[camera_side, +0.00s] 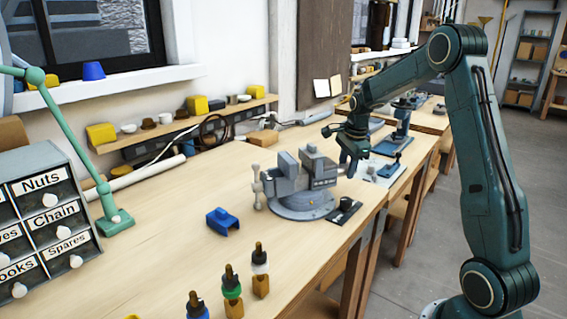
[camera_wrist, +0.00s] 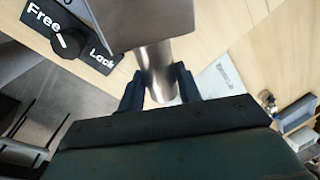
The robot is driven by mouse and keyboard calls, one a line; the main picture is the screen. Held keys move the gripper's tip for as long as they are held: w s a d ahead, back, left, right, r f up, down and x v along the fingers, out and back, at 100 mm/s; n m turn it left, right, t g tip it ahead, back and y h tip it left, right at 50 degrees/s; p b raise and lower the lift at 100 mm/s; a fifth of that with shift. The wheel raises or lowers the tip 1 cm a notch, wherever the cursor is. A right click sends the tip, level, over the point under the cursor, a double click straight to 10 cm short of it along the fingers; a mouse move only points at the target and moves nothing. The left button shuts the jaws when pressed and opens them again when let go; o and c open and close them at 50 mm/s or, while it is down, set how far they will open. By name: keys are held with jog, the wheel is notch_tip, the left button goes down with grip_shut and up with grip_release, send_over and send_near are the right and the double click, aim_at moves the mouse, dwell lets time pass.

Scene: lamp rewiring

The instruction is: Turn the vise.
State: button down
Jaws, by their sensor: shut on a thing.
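The grey vise (camera_side: 305,185) stands on its round base on the wooden bench in the side view. Its jaws point up, and its handle is on the left. My gripper (camera_side: 350,168) is at the vise's right end. In the wrist view, my gripper (camera_wrist: 158,92) has its two dark fingers on either side of a shiny metal bar of the vise (camera_wrist: 154,65) and is shut on it. A black plate with a knob, marked Free and Lock (camera_wrist: 70,42), lies beside the vise.
A blue block-like part (camera_side: 223,221) lies left of the vise. Several small bottle-like tools (camera_side: 232,290) stand at the front. A labelled drawer cabinet (camera_side: 45,220) and a green lamp stand (camera_side: 112,222) are at the left. The bench's right edge is close to the vise.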

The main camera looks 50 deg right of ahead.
jog(key=shift+r, duration=0.1)
jog(key=c, duration=1)
grip_release()
jog(key=shift+o, duration=0.2)
notch_tip(320, 180, up, 14)
jog(key=s+a, duration=0.1)
jog(key=s, duration=0.1)
jog(key=shift+s+a+f, duration=0.15)
jog(key=shift+a+f, duration=0.05)
jog(key=shift+f, duration=0.05)
jog(key=shift+a, duration=0.1)
